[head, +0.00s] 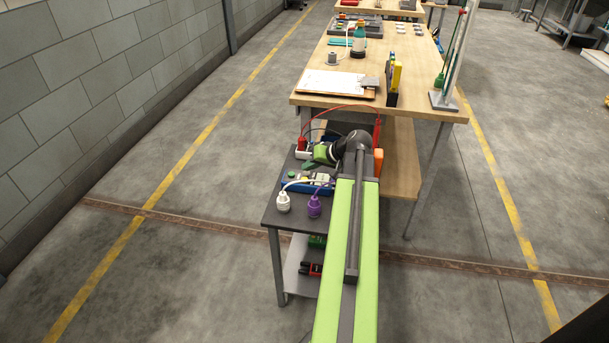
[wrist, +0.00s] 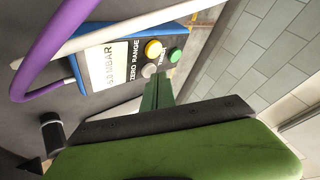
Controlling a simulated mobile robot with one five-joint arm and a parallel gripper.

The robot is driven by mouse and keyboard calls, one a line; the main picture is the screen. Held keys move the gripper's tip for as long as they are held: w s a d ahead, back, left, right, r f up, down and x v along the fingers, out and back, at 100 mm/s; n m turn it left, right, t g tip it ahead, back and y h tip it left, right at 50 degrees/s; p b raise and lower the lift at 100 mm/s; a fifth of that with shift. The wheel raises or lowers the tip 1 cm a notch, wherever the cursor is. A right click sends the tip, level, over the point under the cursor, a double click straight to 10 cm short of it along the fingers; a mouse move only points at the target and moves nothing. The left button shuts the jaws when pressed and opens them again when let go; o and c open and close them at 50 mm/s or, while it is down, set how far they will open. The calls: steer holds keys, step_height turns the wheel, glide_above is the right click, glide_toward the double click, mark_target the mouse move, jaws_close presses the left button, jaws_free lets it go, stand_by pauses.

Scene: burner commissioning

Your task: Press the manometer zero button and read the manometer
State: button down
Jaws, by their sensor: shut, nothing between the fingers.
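Beside the panel are a grey button (wrist: 148,70) near the word ZERO, a yellow button (wrist: 153,48) near RANGE, and a green button (wrist: 175,55). My gripper (wrist: 156,82) is shut and empty, its green fingertips close to the grey button. I cannot tell whether they touch it. In the head view, my gripper (head: 311,164) is over the manometer (head: 322,190) on the dark side table, partly covering it.
A purple hose (wrist: 62,45) and a white hose (wrist: 130,31) cross beside the manometer. White (head: 283,202) and purple (head: 314,206) plugs stand at the front of the dark table (head: 268,211). A red lead (head: 345,107) arches behind. A wooden bench (head: 420,105) stands beyond.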

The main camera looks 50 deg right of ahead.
mark_target(309, 173)
steer(key=shift+f+b, duration=0.35)
steer(key=shift+r, duration=0.15)
stand_by(0.4)
steer(key=shift+r+p, duration=0.7)
steer(key=shift+p, duration=0.2)
step_height(309, 173, up, 5)
steer(key=p, duration=0.5)
steer(key=shift+r, duration=0.1)
